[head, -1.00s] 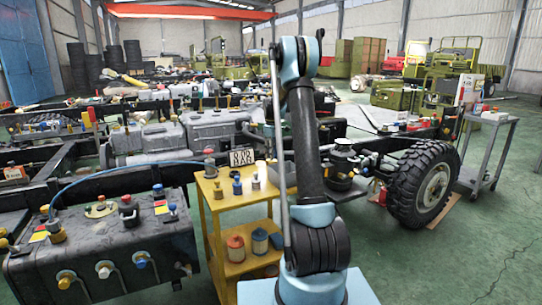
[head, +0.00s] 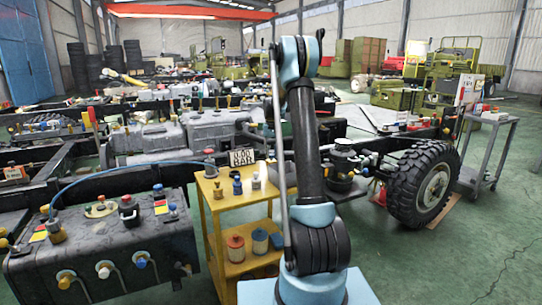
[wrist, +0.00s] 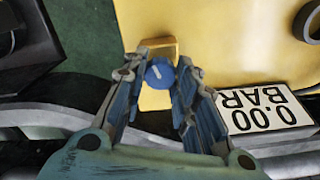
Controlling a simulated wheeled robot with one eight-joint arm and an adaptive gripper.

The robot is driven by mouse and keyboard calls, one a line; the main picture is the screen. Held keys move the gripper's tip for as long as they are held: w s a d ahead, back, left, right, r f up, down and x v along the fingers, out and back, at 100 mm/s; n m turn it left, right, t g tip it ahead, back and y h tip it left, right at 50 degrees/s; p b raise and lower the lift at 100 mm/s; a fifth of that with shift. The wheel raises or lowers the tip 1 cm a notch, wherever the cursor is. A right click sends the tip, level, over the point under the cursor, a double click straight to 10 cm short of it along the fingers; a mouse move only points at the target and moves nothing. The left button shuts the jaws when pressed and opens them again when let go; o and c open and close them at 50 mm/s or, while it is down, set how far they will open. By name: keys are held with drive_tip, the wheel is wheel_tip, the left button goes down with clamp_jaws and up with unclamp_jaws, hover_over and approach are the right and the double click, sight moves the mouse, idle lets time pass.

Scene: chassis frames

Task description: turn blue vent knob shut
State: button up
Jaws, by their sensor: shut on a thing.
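The blue vent knob (wrist: 159,73) is in the wrist view, a round cap with a short white line tilted across its face. It sits in front of a small yellow bracket (wrist: 155,99). My gripper (wrist: 158,70) has its two blue-grey fingers on either side of the knob and is shut on it. A white sign (wrist: 263,108) to the right of the fingers reads 0.00 BAR, seen upside down. In the head view the sign (head: 243,157) stands at the back of a yellow cart, and my gripper and the held knob cannot be made out there.
The yellow cart (head: 226,204) carries small bottles on top and tins below. A dark tank (head: 105,250) with several knobs stands at the left. A wheeled chassis with a big tire (head: 424,185) is at the right. The green floor at the front right is clear.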

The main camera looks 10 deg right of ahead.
drive_tip(key=shift+m, duration=2)
drive_tip(key=o, duration=1.1)
wheel_tip(320, 180, up, 12)
drive_tip(key=shift+f, duration=0.1)
